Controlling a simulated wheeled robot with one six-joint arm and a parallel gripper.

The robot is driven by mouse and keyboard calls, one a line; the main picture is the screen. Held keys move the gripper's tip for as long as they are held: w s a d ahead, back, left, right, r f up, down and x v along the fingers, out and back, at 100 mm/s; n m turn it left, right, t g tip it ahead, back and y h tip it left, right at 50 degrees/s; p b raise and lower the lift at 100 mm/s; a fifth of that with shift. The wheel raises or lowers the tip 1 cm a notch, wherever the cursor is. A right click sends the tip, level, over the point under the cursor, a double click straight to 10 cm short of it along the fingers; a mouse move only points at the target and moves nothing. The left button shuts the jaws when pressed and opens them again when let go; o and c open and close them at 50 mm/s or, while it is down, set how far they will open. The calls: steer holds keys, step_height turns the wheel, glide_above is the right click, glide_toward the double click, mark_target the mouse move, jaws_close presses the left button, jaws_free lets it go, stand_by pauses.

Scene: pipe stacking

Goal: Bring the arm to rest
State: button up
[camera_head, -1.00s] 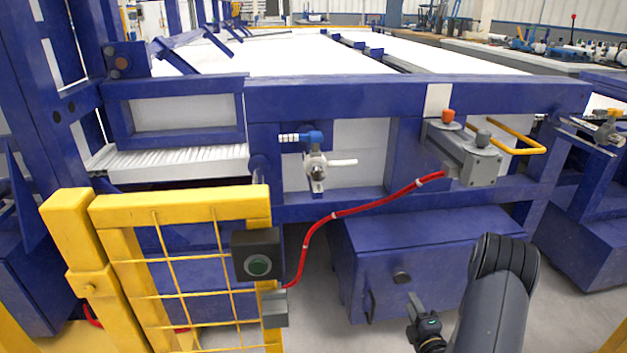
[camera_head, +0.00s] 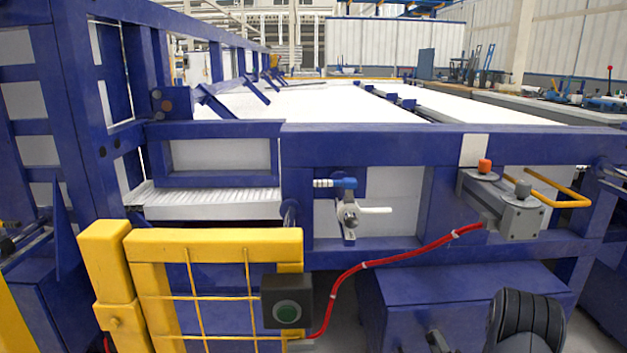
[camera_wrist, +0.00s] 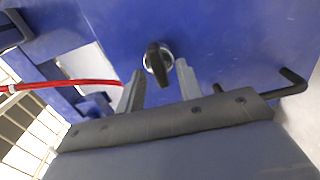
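My arm (camera_head: 525,325) shows at the bottom right of the head view, bent downward in front of the blue cabinet (camera_head: 465,295). I cannot tell how far away the knob is.
A yellow gate (camera_head: 215,240) with a green button box (camera_head: 287,301) stands at the left. A red cable (camera_head: 400,255) runs from it to a grey switch box (camera_head: 505,205) on the blue frame. A black handle (camera_wrist: 295,82) is at the right in the wrist view.

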steer(key=s+p, duration=0.3)
steer(key=s, duration=0.7)
steer(key=w+m+b, duration=0.1)
steer(key=w+m, duration=0.7)
steer(key=w, duration=0.2)
steer(key=shift+r, duration=0.2)
steer(key=shift+w, duration=0.1)
steer(key=shift+d, duration=0.1)
